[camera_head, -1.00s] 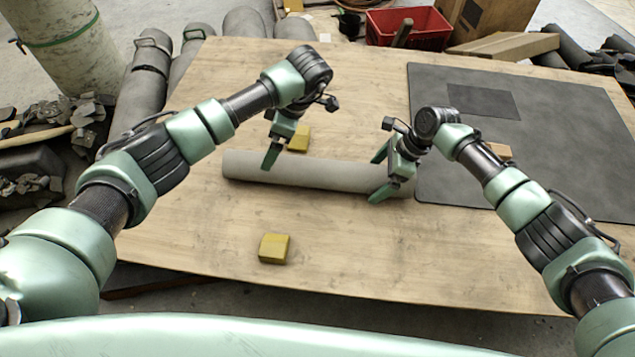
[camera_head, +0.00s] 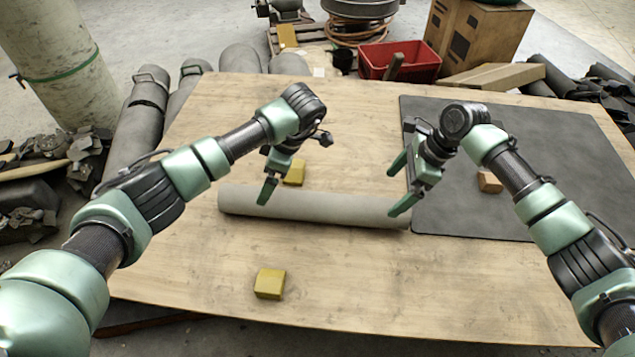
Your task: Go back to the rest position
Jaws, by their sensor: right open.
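A grey sheet roll (camera_head: 320,207) lies across the wooden table (camera_head: 200,265), its right end by the edge of a dark mat (camera_head: 570,165). My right gripper (camera_head: 399,185) is open and empty at the roll's right end, its fingers pointing left. The nearer fingertip overlaps the roll in the picture; I cannot tell whether it touches. My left gripper (camera_head: 270,178) is over the roll's left part, with one green finger clear in front of it. Its other finger is mostly hidden, so its opening is unclear.
One yellow block (camera_head: 269,283) lies in front of the roll, another (camera_head: 295,173) behind it. A brown block (camera_head: 489,181) sits on the mat. A red crate (camera_head: 400,62) and cardboard boxes (camera_head: 475,35) stand beyond the table. The table's front is mostly clear.

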